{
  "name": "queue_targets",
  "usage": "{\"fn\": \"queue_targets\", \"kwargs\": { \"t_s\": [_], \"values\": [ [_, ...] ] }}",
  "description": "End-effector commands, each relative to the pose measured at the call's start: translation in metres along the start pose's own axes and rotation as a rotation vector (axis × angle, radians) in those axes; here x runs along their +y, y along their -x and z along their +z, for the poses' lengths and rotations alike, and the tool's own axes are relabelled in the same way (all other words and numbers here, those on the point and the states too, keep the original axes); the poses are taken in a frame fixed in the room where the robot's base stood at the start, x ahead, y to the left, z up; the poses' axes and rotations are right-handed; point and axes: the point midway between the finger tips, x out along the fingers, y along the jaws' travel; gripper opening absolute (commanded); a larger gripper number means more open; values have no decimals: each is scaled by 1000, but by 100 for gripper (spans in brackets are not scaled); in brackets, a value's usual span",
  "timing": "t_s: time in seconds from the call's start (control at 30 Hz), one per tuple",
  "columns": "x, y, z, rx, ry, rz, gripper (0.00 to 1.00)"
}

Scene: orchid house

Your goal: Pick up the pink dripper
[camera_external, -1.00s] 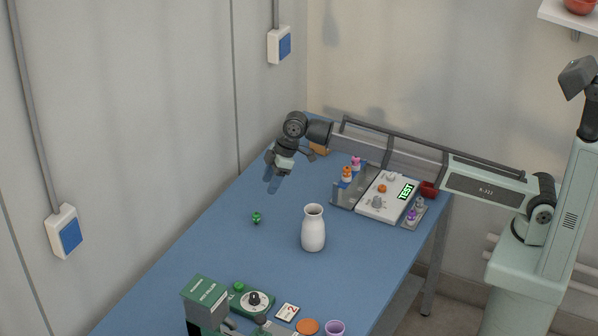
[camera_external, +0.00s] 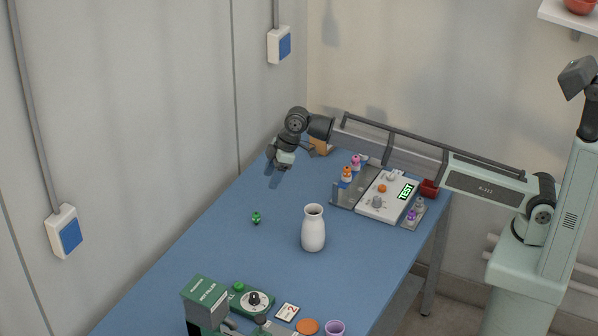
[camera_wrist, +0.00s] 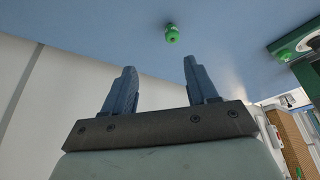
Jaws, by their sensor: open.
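The pink dripper (camera_external: 356,162) is small and stands in a grey rack (camera_external: 345,196) at the left side of the white tester, just behind an orange dripper (camera_external: 347,174). It does not show in the wrist view. My gripper (camera_external: 276,182) is to the left of the rack, above the blue table near its far left edge, pointing down. The gripper is clearly apart from the pink dripper. In the wrist view its two blue fingers (camera_wrist: 158,68) stand apart with nothing between them.
A green dripper (camera_external: 256,218) is on the table; it also shows in the wrist view (camera_wrist: 172,35). A white vase (camera_external: 313,230) stands mid-table. The white tester (camera_external: 375,211) has purple drippers (camera_external: 411,216) at its right. A red cup (camera_external: 429,188) is behind. Green devices (camera_external: 207,303) are in front.

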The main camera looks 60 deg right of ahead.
Motion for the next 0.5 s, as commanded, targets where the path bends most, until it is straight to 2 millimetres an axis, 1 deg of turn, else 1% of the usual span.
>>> {"fn": "queue_targets", "kwargs": {
  "t_s": [0.03,0.07,0.1,0.17,0.2,0.27,0.3,0.37,0.4,0.47,0.5],
  "values": [
    [17,12,4,11,-18,14,58],
    [27,22,7,19,-30,23,58],
    [41,38,12,33,-46,38,58],
    [60,66,26,58,-71,65,58],
    [70,86,37,75,-87,83,58],
    [80,114,58,99,-109,112,58],
    [86,133,72,114,-122,133,58],
    [90,158,95,131,-140,164,58],
    [90,173,111,136,-150,181,58],
    [89,193,136,142,-170,206,58],
    [86,205,152,144,-185,221,58]
  ]
}}
